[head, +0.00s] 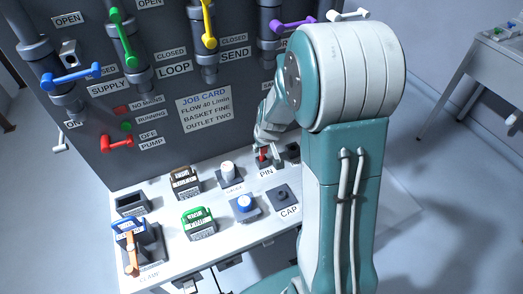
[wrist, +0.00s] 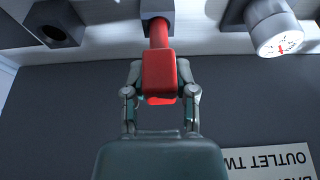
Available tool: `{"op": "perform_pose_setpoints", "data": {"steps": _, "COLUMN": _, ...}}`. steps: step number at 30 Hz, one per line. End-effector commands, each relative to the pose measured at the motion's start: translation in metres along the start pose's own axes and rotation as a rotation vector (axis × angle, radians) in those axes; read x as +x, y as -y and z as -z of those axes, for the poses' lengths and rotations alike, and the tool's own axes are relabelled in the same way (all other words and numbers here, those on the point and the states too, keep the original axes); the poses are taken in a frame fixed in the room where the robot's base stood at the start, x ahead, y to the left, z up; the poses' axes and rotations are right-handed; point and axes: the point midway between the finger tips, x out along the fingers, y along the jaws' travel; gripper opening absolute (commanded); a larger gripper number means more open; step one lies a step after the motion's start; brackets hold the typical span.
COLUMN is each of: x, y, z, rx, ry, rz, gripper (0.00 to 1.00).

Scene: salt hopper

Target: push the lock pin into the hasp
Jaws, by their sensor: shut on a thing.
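The red lock pin (head: 263,155) is at the back of the white shelf, behind the label PIN in the head view. In the wrist view its wide red head (wrist: 159,76) is between the two fingers of my gripper (wrist: 160,72), which is shut on it. Its narrower red shaft runs up the picture to a grey block (wrist: 157,7). I cannot tell how deep the shaft sits in the block, or whether this block is the hasp. My gripper (head: 265,150) is small in the head view, and my arm hides the shelf to its right.
A dark square socket (wrist: 54,32) and a white gauge (wrist: 279,35) flank the pin. The dark panel (head: 150,70) with valve levers rises behind.

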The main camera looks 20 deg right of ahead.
Motion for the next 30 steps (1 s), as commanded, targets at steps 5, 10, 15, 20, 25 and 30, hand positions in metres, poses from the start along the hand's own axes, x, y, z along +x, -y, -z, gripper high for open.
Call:
{"op": "perform_pose_setpoints", "data": {"steps": 5, "x": 0.0, "y": 0.0, "z": -0.001, "rx": 0.0, "ry": 0.002, "rz": 0.0, "gripper": 0.0}}
{"op": "perform_pose_setpoints", "data": {"steps": 10, "x": -0.001, "y": 0.0, "z": 0.0, "rx": 0.0, "ry": 0.002, "rz": 0.0, "gripper": 0.0}}
{"op": "perform_pose_setpoints", "data": {"steps": 15, "x": -0.002, "y": 0.0, "z": 0.001, "rx": 0.0, "ry": 0.001, "rz": 0.0, "gripper": 0.0}}
{"op": "perform_pose_setpoints", "data": {"steps": 20, "x": -0.007, "y": 0.0, "z": 0.003, "rx": 0.0, "ry": 0.001, "rz": 0.001, "gripper": 0.0}}
{"op": "perform_pose_setpoints", "data": {"steps": 25, "x": -0.013, "y": 0.0, "z": 0.005, "rx": 0.0, "ry": 0.0, "rz": 0.001, "gripper": 0.0}}
{"op": "perform_pose_setpoints", "data": {"steps": 30, "x": -0.019, "y": 0.0, "z": 0.007, "rx": 0.0, "ry": 0.0, "rz": 0.001, "gripper": 0.0}}
